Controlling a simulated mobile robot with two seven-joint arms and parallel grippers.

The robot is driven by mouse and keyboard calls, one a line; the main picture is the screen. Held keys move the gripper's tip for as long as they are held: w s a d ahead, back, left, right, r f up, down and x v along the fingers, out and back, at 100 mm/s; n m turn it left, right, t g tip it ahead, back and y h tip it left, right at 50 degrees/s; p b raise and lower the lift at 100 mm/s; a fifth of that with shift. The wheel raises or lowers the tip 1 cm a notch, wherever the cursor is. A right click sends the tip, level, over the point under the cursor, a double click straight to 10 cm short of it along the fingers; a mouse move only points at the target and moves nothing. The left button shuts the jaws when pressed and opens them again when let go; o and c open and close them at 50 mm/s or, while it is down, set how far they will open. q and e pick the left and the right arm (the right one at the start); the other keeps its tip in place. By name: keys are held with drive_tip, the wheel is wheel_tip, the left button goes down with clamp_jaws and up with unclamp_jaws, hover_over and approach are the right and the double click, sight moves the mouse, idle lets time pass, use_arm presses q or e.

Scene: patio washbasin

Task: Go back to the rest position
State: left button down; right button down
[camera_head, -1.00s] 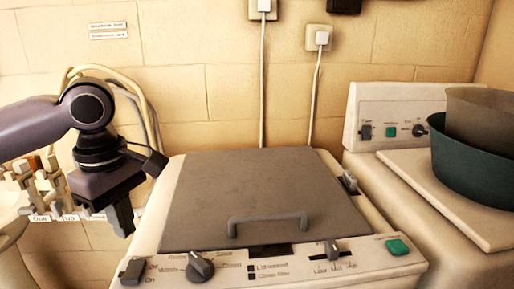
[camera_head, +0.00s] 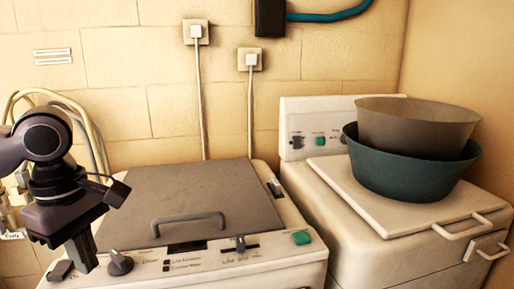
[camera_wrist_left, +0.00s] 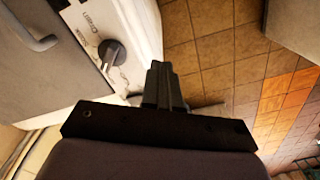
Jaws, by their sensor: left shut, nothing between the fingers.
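My left gripper (camera_head: 82,252) hangs at the left of the head view, pointing down beside the front left corner of a washing machine (camera_head: 210,266). It is shut with nothing between its fingers. In the left wrist view the closed fingers (camera_wrist_left: 163,88) stand over the tiled floor, just right of the machine's control panel (camera_wrist_left: 88,18). I see no contact with the machine. My right gripper is not in view.
The washing machine has a grey lid (camera_head: 190,196) with a handle and a dark knob (camera_head: 120,263). A second machine (camera_head: 340,215) at the right bears a teal basin (camera_head: 400,181) with a grey-brown basin (camera_head: 415,126) in it. Tiled floor (camera_wrist_left: 215,65) lies in front.

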use_arm(q)
drive_tip(key=s+d+f+m+t+h, duration=0.1)
drive_tip(key=s+d+f+m+h, duration=0.15)
drive_tip(key=d+f+m, duration=0.6)
drive_tip(key=s+d+f+m+t+h, duration=0.2)
drive_tip(key=s+d+f+m, duration=0.2)
drive_tip(key=d+f+m, duration=0.45)
drive_tip(key=s+a+f+y, duration=0.4)
drive_tip(key=s+a+f, duration=0.8)
drive_tip(key=a, duration=0.2)
drive_tip(key=w+d+f+t+h, duration=0.1)
drive_tip(key=w+d+f+t, duration=0.2)
drive_tip(key=w+f+t, duration=0.3)
wheel_tip(320, 180, down, 2)
drive_tip(key=shift+f+t+h, duration=0.1)
drive_tip(key=shift+t+h, duration=0.25)
drive_tip(key=shift+t, duration=0.35)
